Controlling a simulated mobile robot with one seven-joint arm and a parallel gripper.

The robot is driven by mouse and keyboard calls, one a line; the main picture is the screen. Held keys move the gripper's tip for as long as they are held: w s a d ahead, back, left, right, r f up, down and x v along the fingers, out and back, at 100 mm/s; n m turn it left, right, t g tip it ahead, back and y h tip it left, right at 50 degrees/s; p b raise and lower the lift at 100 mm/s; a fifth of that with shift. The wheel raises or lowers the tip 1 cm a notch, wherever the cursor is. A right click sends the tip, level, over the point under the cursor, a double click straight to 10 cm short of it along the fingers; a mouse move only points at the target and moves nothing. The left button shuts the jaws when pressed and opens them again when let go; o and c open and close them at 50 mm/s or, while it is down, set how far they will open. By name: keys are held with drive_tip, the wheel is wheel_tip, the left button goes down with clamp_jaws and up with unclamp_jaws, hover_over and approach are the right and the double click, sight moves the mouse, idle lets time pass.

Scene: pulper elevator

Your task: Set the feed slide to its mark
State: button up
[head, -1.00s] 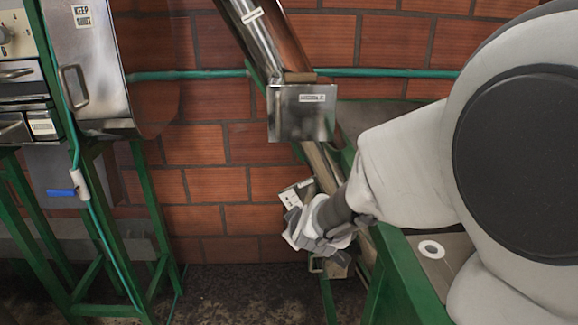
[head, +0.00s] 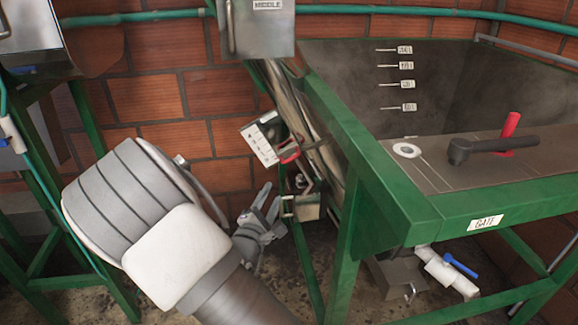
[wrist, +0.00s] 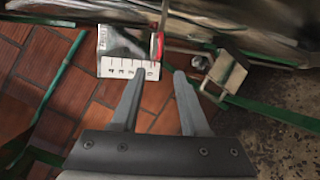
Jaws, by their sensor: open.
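The feed slide appears to be the metal piece with a white numbered scale plate (head: 262,138) on the sloping elevator tube. A red marker (head: 290,153) sits at the plate's lower right edge. In the wrist view the scale (wrist: 128,68) lies just beyond the fingertips, with its numbers upside down and the red marker (wrist: 157,45) at its right end. Which number is the mark cannot be told. My gripper (head: 268,199) is open and empty, below the scale and apart from it. In the wrist view, my gripper (wrist: 157,78) points toward the scale's right end.
A small metal box (head: 303,207) with a handle is close right of my fingers. A green-framed tank (head: 400,185) stands right, bearing a black lever (head: 490,147) and red handle (head: 510,128). A box marked MIDDLE (head: 262,30) hangs above. Brick wall lies behind.

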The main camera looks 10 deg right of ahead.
sight(290, 160)
drive_tip(key=b+x, duration=0.4)
drive_tip(key=x, duration=1.2)
drive_tip(key=shift+w+d, duration=0.25)
drive_tip(key=shift+w, duration=0.05)
clamp_jaws()
idle(0.6)
